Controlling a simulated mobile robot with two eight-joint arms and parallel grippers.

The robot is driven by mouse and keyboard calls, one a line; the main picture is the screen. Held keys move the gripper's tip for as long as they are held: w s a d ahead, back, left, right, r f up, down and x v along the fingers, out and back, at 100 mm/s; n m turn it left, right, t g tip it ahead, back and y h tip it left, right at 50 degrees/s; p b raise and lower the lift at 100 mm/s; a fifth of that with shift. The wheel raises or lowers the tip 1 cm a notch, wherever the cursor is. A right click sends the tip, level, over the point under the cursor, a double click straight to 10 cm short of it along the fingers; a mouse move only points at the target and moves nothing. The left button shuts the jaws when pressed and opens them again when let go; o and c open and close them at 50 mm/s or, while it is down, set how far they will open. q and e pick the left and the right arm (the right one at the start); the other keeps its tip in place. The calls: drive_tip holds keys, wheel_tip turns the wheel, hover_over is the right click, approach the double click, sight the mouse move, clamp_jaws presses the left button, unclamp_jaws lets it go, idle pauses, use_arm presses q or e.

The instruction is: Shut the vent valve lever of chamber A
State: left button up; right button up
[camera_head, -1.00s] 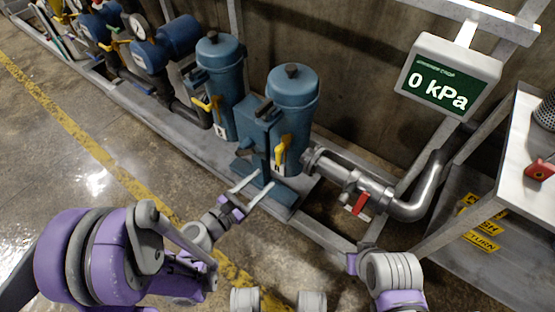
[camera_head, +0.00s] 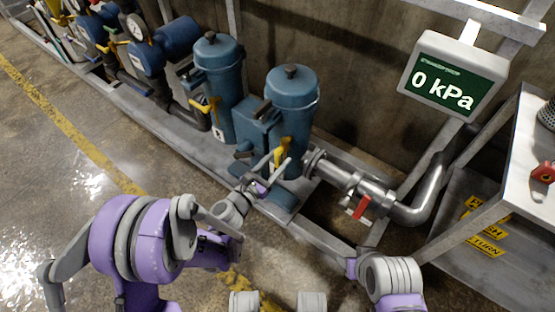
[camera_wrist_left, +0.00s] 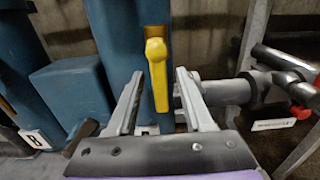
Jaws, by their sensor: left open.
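Two blue upright chambers stand side by side. The left one carries a B label (camera_wrist_left: 35,139) in the left wrist view. The right chamber (camera_head: 292,97) has a yellow lever (camera_head: 283,148) on its front; its own label does not show. In the left wrist view this yellow lever (camera_wrist_left: 157,75) runs up and down, with its rounded knob at the top. My left gripper (camera_head: 270,163) is open at the lever. In the left wrist view its two fingers (camera_wrist_left: 158,98) stand on either side of the lever's lower part, with gaps visible.
A steel pipe with a red-handled valve (camera_head: 361,207) runs right from the right chamber. A display (camera_head: 455,78) above reads 0 kPa. A metal table (camera_head: 533,165) stands at the right. The left chamber has its own yellow lever (camera_head: 207,106). Open floor lies at the left.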

use_arm(q)
drive_tip(key=shift+w, duration=0.1)
clamp_jaws()
idle(1.4)
